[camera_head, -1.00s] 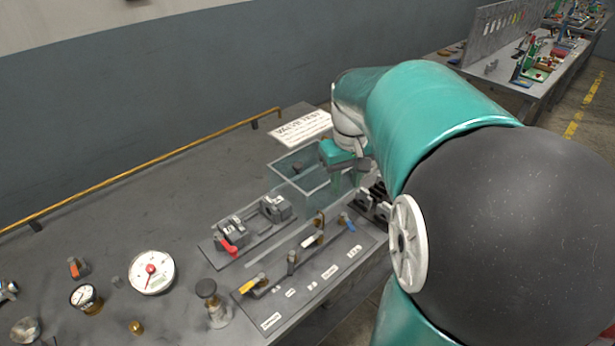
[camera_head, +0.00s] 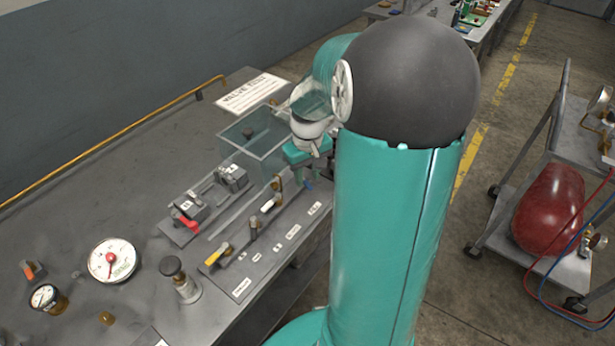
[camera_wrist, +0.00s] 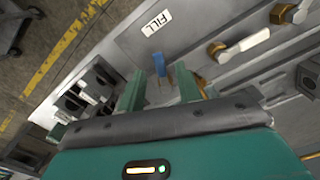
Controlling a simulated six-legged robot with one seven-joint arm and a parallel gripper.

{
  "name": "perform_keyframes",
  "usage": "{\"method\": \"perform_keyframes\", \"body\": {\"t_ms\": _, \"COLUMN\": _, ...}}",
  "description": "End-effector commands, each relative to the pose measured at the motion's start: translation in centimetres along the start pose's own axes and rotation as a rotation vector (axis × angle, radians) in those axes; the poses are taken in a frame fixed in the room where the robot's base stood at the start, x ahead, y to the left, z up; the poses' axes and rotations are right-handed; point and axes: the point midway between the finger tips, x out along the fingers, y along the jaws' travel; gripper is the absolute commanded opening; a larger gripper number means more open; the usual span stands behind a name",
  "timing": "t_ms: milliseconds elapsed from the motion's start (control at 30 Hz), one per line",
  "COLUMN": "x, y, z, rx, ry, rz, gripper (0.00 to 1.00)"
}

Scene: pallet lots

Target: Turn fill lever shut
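In the wrist view, the blue lever (camera_wrist: 160,63) sits beside the white FILL label (camera_wrist: 157,22). The two green fingers of my gripper (camera_wrist: 157,72) are spread, one on each side of the blue lever's line, with the lever just beyond or between their tips. I cannot tell if either finger touches it. In the head view, the blue lever (camera_head: 308,184) shows only partly under my gripper. A white lever (camera_head: 268,205) and a yellow lever (camera_head: 220,253) are on the same labelled panel (camera_head: 242,288). My arm hides the panel's far end.
A clear tank (camera_head: 258,152) stands behind the panel, and a red lever (camera_head: 186,222) lies nearer. A gauge (camera_head: 112,260) and a knob post (camera_head: 175,274) are at the left. A cart (camera_head: 590,150) with a red cylinder (camera_head: 549,208) stands at the right.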

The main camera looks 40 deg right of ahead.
Motion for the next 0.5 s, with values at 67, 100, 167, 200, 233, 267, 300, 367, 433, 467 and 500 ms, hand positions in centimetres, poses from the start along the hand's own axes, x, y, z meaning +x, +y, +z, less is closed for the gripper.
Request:
{"method": "perform_keyframes", "body": {"t_ms": 67, "x": 0.92, "y": -0.01, "z": 0.05, "rx": -0.001, "ry": -0.002, "rz": -0.001, "gripper": 0.34}}
{"method": "perform_keyframes", "body": {"t_ms": 100, "x": 1.19, "y": -0.01, "z": 0.05, "rx": -0.001, "ry": -0.002, "rz": -0.001, "gripper": 0.34}}
{"method": "perform_keyframes", "body": {"t_ms": 167, "x": 1.43, "y": -0.01, "z": 0.05, "rx": -0.001, "ry": -0.001, "rz": 0.0, "gripper": 0.34}}
{"method": "perform_keyframes", "body": {"t_ms": 200, "x": 1.51, "y": -0.01, "z": 0.04, "rx": -0.001, "ry": -0.001, "rz": 0.0, "gripper": 0.34}}
{"method": "perform_keyframes", "body": {"t_ms": 233, "x": 1.54, "y": -0.01, "z": 0.03, "rx": -0.001, "ry": -0.001, "rz": 0.0, "gripper": 0.34}}
{"method": "perform_keyframes", "body": {"t_ms": 267, "x": 1.55, "y": -0.01, "z": 0.03, "rx": -0.001, "ry": 0.0, "rz": 0.0, "gripper": 0.34}}
{"method": "perform_keyframes", "body": {"t_ms": 300, "x": 1.55, "y": -0.01, "z": 0.02, "rx": -0.001, "ry": 0.0, "rz": 0.0, "gripper": 0.34}}
{"method": "perform_keyframes", "body": {"t_ms": 367, "x": 1.53, "y": -0.01, "z": 0.02, "rx": -0.001, "ry": 0.0, "rz": 0.0, "gripper": 0.34}}
{"method": "perform_keyframes", "body": {"t_ms": 433, "x": 1.53, "y": -0.01, "z": 0.02, "rx": -0.001, "ry": 0.0, "rz": 0.0, "gripper": 0.34}}
{"method": "perform_keyframes", "body": {"t_ms": 467, "x": 1.52, "y": -0.01, "z": 0.02, "rx": -0.001, "ry": 0.0, "rz": 0.0, "gripper": 0.28}}
{"method": "perform_keyframes", "body": {"t_ms": 500, "x": 1.52, "y": -0.01, "z": 0.02, "rx": -0.001, "ry": 0.0, "rz": 0.0, "gripper": 0.2}}
